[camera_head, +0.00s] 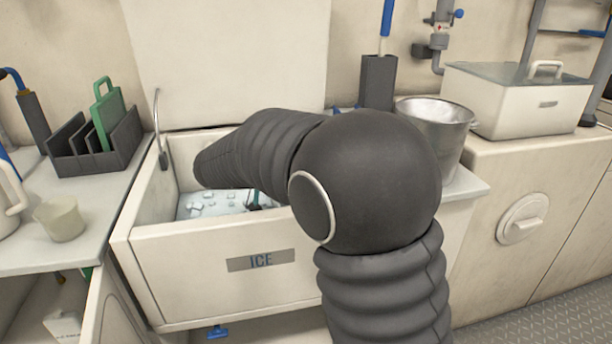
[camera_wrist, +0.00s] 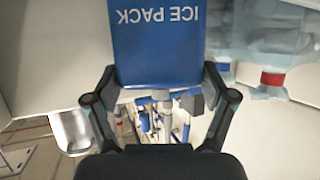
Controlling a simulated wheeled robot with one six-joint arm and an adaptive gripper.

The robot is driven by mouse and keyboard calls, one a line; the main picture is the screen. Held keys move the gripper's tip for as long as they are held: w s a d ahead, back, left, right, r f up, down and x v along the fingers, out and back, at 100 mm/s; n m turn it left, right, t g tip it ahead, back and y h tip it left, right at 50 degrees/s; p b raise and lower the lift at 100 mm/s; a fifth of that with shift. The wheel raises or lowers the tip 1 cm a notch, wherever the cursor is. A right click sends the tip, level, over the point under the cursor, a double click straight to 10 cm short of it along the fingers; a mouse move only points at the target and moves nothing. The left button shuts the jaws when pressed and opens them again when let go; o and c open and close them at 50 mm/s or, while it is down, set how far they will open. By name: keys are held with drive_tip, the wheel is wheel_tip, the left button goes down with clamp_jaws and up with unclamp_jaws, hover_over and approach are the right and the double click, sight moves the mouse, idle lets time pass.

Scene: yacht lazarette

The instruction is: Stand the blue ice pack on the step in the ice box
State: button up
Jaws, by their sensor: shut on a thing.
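The blue ice pack (camera_wrist: 160,50) fills the top middle of the wrist view, with its white "ICE PACK" lettering upside down there. My gripper (camera_wrist: 160,78) has a finger at each side edge of the pack and is shut on it. Loose ice (camera_head: 212,203) shows on the box floor left of my arm. I cannot make out the step; my arm covers much of the inside.
In the head view a metal bucket (camera_head: 448,119) stands right of my arm. A grey rack (camera_head: 125,150) and a cup (camera_head: 60,219) are on the left counter.

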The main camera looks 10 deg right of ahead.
drive_tip(key=o, duration=1.7)
drive_tip(key=shift+s+a+r, duration=0.1)
drive_tip(key=shift+a+r, duration=0.1)
drive_tip(key=p+v, duration=0.1)
drive_tip(key=v, duration=1)
drive_tip(key=shift+s+a+p, duration=0.15)
drive_tip(key=shift+a+p, duration=0.05)
drive_tip(key=shift+p, duration=0.2)
